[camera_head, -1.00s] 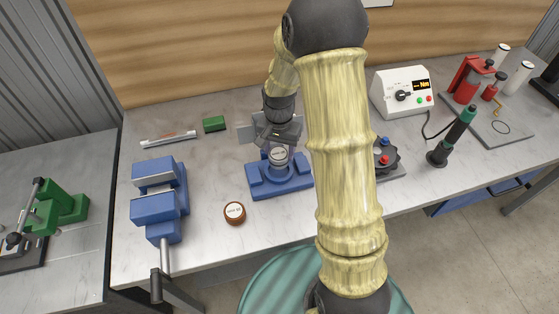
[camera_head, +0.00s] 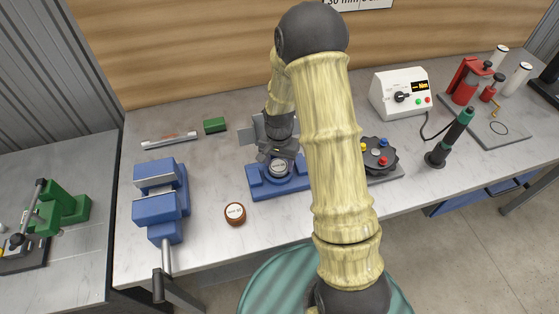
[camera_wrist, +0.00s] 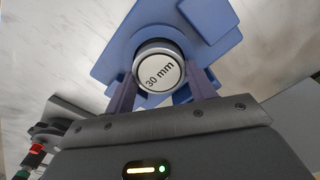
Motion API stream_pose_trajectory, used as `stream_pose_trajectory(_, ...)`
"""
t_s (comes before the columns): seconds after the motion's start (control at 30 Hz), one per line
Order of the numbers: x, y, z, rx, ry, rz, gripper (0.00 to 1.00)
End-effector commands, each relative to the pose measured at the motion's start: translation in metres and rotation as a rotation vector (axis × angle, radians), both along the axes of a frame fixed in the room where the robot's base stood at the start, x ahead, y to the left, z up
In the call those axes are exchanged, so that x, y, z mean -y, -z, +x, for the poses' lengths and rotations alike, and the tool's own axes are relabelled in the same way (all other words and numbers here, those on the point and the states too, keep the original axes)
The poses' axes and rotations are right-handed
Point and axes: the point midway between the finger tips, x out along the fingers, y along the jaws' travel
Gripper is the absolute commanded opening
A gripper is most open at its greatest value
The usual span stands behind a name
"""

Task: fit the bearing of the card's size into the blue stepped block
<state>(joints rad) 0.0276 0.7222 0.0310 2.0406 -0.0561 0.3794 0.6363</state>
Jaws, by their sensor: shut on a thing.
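My gripper (camera_wrist: 162,88) is shut on a bearing (camera_wrist: 158,72), a silver ring with a white face marked "30 mm". The bearing also shows in the head view (camera_head: 279,168), upright over the round seat of the blue stepped block (camera_head: 296,190). The block fills much of the wrist view (camera_wrist: 212,22) behind the bearing. I cannot tell whether the bearing has entered the seat, as its lower side is hidden. The card (camera_head: 362,4) on the back wall is cut off by the frame; "30 mm" partly shows.
A brown round piece (camera_head: 235,213) with a white label lies left of the block. A blue vise (camera_head: 160,205) stands further left. A small green block (camera_head: 214,125) lies behind. A dark dial with coloured knobs (camera_head: 380,155) stands right, near my arm.

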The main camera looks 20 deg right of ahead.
Motion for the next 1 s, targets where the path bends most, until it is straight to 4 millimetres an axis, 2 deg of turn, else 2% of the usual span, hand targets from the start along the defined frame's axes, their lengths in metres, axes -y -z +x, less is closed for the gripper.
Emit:
stream_pose_trajectory(0.17,0.000,0.003,0.000,0.000,0.000,0.000,0.22)
stream_pose_trajectory(0.2,0.000,0.003,0.000,0.000,0.000,0.000,0.61)
stream_pose_trajectory(0.3,0.000,0.002,0.000,0.000,0.000,0.000,0.77)
stream_pose_trajectory(0.7,0.000,-0.003,0.000,0.001,0.000,-0.001,0.77)
stream_pose_trajectory(0.87,0.000,-0.019,0.001,0.005,0.000,0.000,0.77)
stream_pose_trajectory(1.0,0.000,-0.041,0.001,0.006,-0.002,0.000,0.77)
